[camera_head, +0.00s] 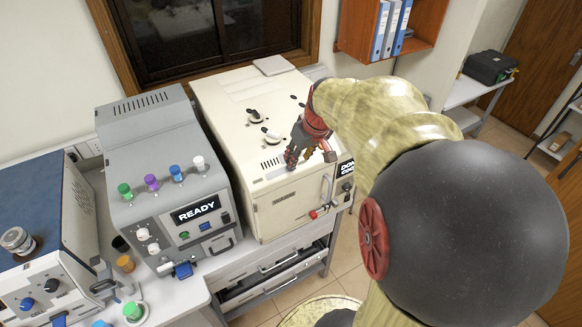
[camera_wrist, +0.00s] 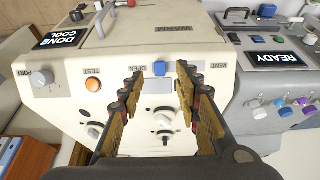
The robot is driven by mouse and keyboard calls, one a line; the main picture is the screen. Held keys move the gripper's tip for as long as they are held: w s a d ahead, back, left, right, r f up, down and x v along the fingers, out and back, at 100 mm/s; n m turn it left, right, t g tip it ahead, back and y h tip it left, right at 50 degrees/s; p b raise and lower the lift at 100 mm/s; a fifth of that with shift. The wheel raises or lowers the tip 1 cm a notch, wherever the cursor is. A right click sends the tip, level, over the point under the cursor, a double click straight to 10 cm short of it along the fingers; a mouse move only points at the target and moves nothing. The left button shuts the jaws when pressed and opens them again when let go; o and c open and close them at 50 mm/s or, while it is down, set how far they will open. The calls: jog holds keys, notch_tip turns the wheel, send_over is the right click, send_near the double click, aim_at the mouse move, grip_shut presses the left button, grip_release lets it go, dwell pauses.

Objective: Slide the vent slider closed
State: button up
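In the wrist view a small blue block (camera_wrist: 159,68) sits on the cream machine's panel (camera_wrist: 215,90), between the printed words OPEN and VENT; it looks like the vent slider's tab, but its track is not clear. My gripper (camera_wrist: 160,76) is open and empty, its red-and-tan fingers either side of the blue block in the picture. I cannot tell whether they touch the panel. In the head view my gripper (camera_head: 308,156) is over the right front part of the cream machine's top (camera_head: 235,105). The slider is hidden there behind my gripper and arm.
White knobs (camera_wrist: 163,122) and an orange TEST button (camera_wrist: 93,84) share the panel. A red-tipped handle (camera_head: 322,209) projects from the machine's front. A grey READY machine (camera_head: 150,125) stands close on the left. A window and shelf are behind.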

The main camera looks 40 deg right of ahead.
jog(key=x, duration=0.6)
jog(key=shift+f+p, duration=0.35)
jog(key=shift+p, duration=0.05)
jog(key=shift+w, duration=0.15)
jog(key=shift+c, duration=0.7)
grip_shut()
